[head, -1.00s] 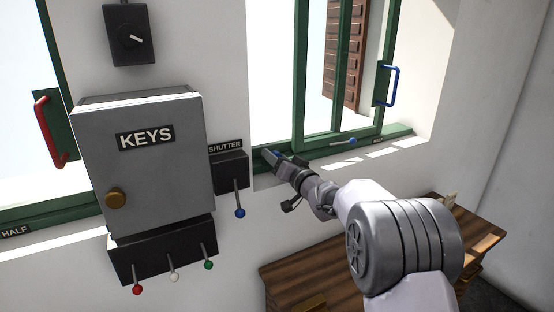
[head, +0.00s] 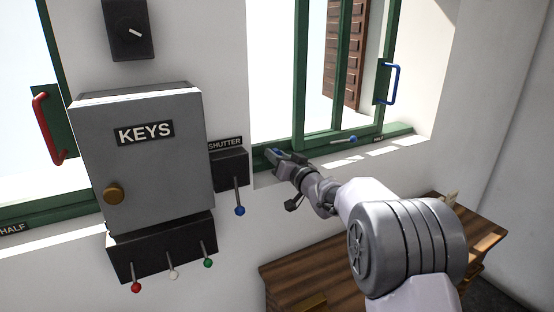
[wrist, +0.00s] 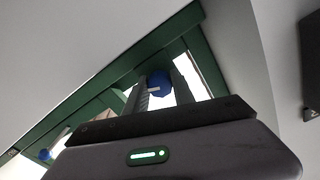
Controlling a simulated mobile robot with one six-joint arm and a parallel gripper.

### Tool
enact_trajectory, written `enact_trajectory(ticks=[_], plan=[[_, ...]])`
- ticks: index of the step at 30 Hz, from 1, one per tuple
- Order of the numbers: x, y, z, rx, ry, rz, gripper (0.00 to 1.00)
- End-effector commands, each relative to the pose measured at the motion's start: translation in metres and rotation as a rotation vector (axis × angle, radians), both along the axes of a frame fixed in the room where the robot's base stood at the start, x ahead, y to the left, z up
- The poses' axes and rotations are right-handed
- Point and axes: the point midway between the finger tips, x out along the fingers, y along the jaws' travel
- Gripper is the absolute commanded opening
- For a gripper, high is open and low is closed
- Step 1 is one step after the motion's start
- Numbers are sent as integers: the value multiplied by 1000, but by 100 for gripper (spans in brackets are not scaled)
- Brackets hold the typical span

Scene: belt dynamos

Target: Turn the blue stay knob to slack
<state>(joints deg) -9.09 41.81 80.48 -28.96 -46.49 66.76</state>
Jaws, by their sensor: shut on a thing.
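A round blue knob (wrist: 160,83) with a pale mark on its face sits on the green window frame. In the wrist view it is between the two fingers of my gripper (wrist: 160,92), which is shut on it. In the head view my gripper (head: 277,155) is at the lower left corner of the right window, and only a little of the blue knob (head: 282,151) shows past the fingers. The knob's shaft and any marking around it are hidden or too small to read.
A rod with a blue end (head: 346,140) lies along the sill near a HALF label (head: 378,139). A blue window handle (head: 393,84) is farther right. The SHUTTER lever (head: 238,196) and grey KEYS box (head: 145,160) are left of my gripper. A wooden desk (head: 330,280) stands below my arm.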

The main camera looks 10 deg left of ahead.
Motion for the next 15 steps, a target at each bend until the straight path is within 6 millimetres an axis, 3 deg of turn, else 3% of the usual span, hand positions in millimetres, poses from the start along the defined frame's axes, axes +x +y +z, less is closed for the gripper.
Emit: enact_trajectory(ticks=[15], plan=[[0,0,-3,-397,-268,0,0]])
